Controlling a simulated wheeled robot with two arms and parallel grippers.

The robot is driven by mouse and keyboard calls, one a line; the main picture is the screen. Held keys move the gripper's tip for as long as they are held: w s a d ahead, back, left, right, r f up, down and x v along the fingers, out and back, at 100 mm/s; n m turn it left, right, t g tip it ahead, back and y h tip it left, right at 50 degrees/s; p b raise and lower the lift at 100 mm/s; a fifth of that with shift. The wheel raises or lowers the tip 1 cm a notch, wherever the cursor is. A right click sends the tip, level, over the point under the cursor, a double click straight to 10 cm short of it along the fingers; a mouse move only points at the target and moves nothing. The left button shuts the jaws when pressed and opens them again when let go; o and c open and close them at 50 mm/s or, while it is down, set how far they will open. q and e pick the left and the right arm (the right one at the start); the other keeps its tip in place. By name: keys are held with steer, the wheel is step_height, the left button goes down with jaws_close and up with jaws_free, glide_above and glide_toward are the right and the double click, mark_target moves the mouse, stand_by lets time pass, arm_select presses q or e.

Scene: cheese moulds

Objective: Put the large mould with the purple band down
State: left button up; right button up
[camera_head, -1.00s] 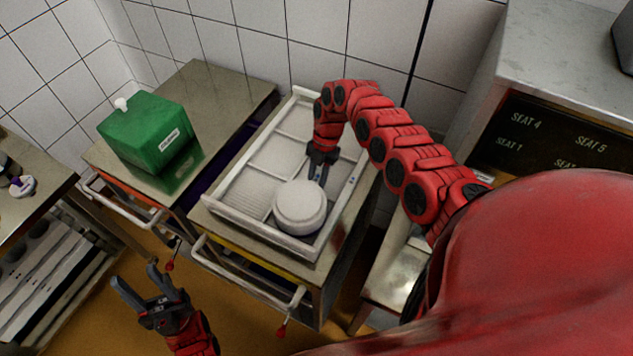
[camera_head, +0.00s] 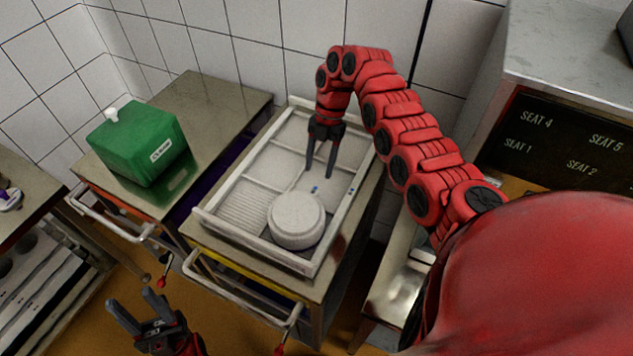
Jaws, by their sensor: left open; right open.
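A large white round mould (camera_head: 297,219) sits in the front right part of the white divided tray (camera_head: 247,242). A thin purple trace shows low on its right side; the rest of any band is hidden. My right gripper (camera_head: 320,172) is open and empty above the tray, behind the mould and apart from it, fingers pointing down. My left gripper (camera_head: 138,306) is open and empty at the lower left, over the floor in front of the carts.
The tray stands on a metal cart (camera_head: 222,247) with a front handle. A green canister (camera_head: 138,143) stands on the cart to the left. A dark panel marked with seat numbers (camera_head: 560,150) is at the right. The other tray compartments look empty.

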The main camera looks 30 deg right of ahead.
steer(key=shift+b+v, duration=0.4)
steer(key=shift+v, duration=1.3)
steer(key=shift+f, duration=0.1)
